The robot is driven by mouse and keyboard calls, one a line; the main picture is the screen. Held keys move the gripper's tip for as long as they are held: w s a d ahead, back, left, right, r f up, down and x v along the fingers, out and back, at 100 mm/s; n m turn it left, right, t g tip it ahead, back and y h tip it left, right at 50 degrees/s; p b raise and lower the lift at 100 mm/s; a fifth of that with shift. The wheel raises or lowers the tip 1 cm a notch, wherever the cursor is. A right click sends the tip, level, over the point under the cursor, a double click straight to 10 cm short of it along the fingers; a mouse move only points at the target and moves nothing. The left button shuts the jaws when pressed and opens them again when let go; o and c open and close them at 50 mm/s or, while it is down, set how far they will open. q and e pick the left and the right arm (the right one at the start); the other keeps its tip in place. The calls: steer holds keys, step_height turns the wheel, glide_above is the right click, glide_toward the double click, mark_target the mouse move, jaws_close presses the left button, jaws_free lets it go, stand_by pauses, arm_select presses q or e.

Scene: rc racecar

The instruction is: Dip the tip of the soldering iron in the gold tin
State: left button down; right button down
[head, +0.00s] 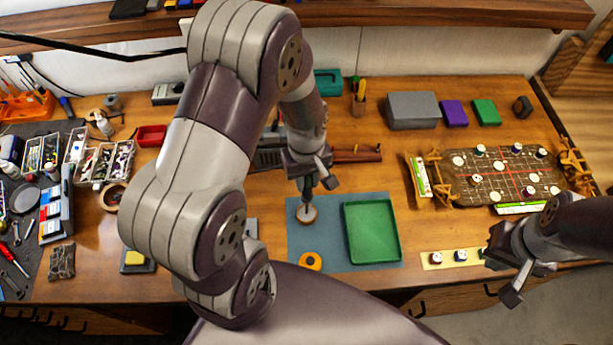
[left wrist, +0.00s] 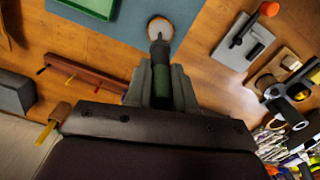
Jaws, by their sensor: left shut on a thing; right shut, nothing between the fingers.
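The soldering iron (left wrist: 161,75) has a dark green handle and is clamped between the fingers of my left gripper (left wrist: 162,88). In the head view my left gripper (head: 309,176) holds it pointing down above the blue mat. The gold tin (head: 311,216), small and round with a pale inside, is on the mat directly below. It also shows in the left wrist view (left wrist: 154,20). The iron's tip overlaps the tin in both views; I cannot tell whether it touches the contents. My right gripper (head: 507,274) is shut and empty at the table's front right.
A green tray (head: 372,232) and a yellow ring with a dark centre (head: 310,261) are on the blue mat (head: 340,200) near the tin. A yellow sponge (head: 136,258) is to the left. A brown game board (head: 500,180) with round pieces fills the right side.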

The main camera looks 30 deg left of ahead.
arm_select(q)
step_height(320, 180, up, 6)
steer(key=p, duration=0.6)
steer(key=shift+r, duration=0.1)
